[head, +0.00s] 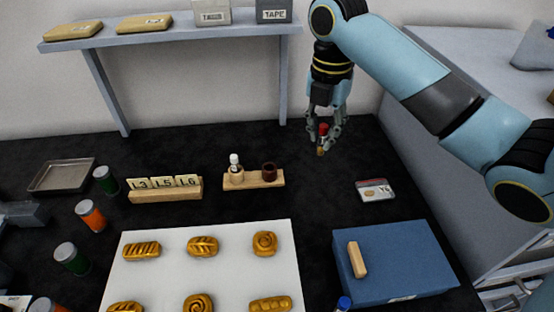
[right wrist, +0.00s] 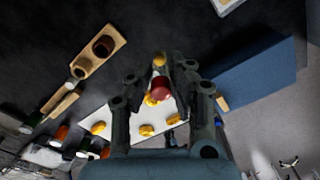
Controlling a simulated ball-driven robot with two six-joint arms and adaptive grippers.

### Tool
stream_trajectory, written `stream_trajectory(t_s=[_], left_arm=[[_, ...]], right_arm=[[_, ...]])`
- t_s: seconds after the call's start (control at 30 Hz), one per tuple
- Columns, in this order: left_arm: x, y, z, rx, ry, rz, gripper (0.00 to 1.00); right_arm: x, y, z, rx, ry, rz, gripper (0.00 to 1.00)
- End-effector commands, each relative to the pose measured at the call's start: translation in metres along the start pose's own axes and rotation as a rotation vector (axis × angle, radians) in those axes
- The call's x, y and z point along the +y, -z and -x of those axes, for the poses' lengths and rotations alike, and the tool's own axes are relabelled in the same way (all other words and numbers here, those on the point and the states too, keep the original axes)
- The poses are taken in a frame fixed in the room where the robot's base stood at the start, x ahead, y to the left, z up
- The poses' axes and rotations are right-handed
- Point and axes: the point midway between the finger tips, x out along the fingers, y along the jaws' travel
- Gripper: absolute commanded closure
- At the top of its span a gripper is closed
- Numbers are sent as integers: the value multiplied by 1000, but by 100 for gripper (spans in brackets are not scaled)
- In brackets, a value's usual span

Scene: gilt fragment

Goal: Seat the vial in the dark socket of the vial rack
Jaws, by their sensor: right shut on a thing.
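The vial (head: 323,129), with a red part and a yellowish end, is between the fingers of my right gripper (head: 324,140), above the dark table. It also shows in the right wrist view (right wrist: 161,88). My right gripper is shut on it. The wooden vial rack (head: 253,185) lies to the left of and nearer than the gripper, apart from it. Its dark socket (head: 269,170) is at the right end and looks empty; it shows in the right wrist view too (right wrist: 103,45). A white-capped vial (head: 234,160) stands in the pale left socket. My left gripper is not in view.
A white board (head: 210,276) with several golden pastries lies in front. A blue box (head: 390,262) with a wooden piece on it stands at right, near a small tin (head: 375,190). Letter tiles (head: 165,184) stand left of the rack. A shelf (head: 190,35) is behind.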

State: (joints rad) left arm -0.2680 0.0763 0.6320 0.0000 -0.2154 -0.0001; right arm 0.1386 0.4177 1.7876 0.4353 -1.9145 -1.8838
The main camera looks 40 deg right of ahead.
Motion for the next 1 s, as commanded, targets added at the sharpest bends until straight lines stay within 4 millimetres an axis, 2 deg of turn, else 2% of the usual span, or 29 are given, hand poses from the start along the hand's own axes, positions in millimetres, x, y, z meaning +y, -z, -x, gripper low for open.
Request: stream_trajectory(t_s=[0.07, 0.2, 0.3, 0.37, 0.5, 0.63, 0.77, 0.9, 1.0], left_arm=[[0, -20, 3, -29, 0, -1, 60], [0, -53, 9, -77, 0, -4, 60], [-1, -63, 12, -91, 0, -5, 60], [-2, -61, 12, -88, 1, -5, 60], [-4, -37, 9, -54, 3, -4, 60], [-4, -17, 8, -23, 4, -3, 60], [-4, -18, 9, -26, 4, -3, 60], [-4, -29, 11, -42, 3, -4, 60], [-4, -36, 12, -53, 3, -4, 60]], right_arm=[[8, -1, -2, 5, -3, -3, 100], [39, 6, -18, 10, -4, -4, 100], [64, 11, -34, 8, -2, -3, 100], [78, 13, -42, 8, -1, -2, 100], [102, 17, -58, 4, -1, -3, 100], [113, 19, -65, 2, 0, -2, 100], [113, 20, -79, 3, 4, -2, 100], [114, 19, -99, 2, 1, -2, 100], [114, 19, -105, 1, 0, -2, 100]])
